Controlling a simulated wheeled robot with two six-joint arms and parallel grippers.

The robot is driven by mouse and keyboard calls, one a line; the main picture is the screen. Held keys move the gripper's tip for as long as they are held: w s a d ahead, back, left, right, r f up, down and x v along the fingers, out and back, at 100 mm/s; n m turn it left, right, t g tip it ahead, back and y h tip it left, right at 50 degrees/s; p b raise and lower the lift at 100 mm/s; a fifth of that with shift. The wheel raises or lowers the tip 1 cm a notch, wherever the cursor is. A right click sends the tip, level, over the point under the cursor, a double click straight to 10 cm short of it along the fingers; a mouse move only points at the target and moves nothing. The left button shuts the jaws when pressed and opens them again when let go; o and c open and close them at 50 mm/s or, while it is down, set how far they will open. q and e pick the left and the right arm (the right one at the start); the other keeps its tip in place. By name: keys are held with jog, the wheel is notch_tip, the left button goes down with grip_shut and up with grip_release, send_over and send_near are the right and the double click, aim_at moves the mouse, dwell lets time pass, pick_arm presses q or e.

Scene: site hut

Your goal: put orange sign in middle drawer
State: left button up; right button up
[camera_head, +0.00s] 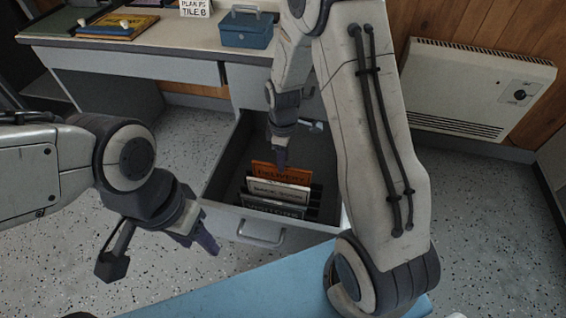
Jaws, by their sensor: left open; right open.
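The orange sign (246,166) with dark lettering stands upright in an open drawer (221,187) of the desk's pedestal. It is behind a white sign (278,191) and a dark sign (273,209) in a dark slotted holder. My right gripper (280,160) points down into the drawer at the orange sign's top edge; its open jaws look edge-on, and I cannot tell whether they touch or straddle the sign. My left gripper (207,242) is open and empty, left of the drawer front. My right arm hides part of the drawer and pedestal.
A blue surface (235,292) lies in front of the drawer. A white wall heater (470,90) is at right. Speckled floor is clear around the drawer.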

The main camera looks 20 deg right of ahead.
notch_tip(320, 180, up, 7)
jog(key=p, duration=0.2)
jog(key=s+a+r+m, duration=0.2)
jog(key=s+a+r, duration=0.8)
jog(key=a, duration=0.1)
jog(key=s+a+r+m+y, duration=0.1)
jog(key=s+a+r+m, duration=0.1)
jog(key=s, duration=1.1)
jog(key=shift+s+a+r+p, duration=0.4)
jog(key=shift+a+r, duration=0.15)
jog(key=shift+r, duration=0.15)
jog(key=shift+r, duration=0.15)
